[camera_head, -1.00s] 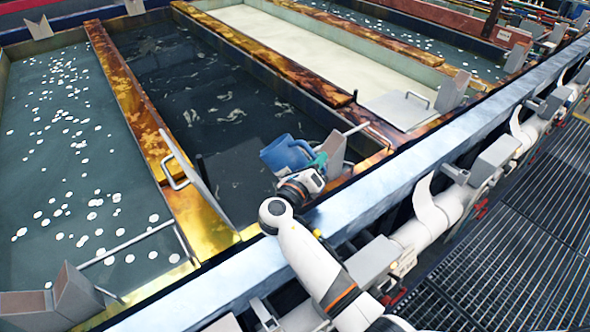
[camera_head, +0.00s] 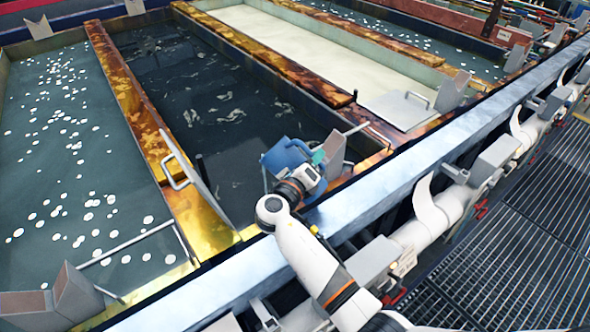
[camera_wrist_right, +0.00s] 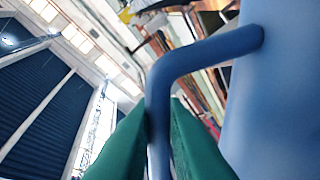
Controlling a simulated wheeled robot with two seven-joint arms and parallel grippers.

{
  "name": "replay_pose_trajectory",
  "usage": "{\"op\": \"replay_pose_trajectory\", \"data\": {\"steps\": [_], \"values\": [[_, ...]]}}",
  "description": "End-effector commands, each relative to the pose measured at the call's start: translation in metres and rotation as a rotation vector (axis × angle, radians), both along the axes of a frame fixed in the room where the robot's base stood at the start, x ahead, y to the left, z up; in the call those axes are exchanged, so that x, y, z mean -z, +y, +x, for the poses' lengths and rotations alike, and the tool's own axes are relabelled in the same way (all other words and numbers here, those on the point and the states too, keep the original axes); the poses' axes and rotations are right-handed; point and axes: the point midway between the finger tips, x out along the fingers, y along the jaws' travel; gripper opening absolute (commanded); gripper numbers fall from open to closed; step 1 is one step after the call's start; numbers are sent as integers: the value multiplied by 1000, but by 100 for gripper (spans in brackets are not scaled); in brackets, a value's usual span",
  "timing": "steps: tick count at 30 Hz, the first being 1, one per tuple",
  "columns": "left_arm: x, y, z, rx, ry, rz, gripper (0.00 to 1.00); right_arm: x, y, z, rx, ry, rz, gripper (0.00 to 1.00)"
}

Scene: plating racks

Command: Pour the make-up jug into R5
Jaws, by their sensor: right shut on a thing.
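The blue make-up jug (camera_head: 290,152) is over the near end of a dark tank (camera_head: 235,125) with pale streaks in its liquid. It is strongly tilted, with its grey-looking mouth side toward the tank. I cannot make out a pouring stream. My right gripper (camera_head: 318,158) is at the jug's right side. In the right wrist view the green fingers (camera_wrist_right: 158,140) are shut on the jug's blue handle (camera_wrist_right: 190,58), with the jug body (camera_wrist_right: 280,110) at the right. No label R5 is legible. My left gripper is out of view.
Tanks with pale floating discs (camera_head: 75,160) and cream liquid (camera_head: 290,40) flank the dark tank. Stained dividers (camera_head: 135,95) separate them. A metal rail (camera_head: 400,185) runs in front.

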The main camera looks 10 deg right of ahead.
Motion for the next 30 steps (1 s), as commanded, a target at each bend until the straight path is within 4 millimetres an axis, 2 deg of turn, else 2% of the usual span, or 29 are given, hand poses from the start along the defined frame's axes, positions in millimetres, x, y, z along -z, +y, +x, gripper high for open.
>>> {"op": "replay_pose_trajectory", "data": {"steps": [14, 30], "values": [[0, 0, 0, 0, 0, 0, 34, -3, 0, 1, -1, -4, -1, 0], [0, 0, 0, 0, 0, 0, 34, -3, 9, 9, 0, 109, -118, 0]]}}
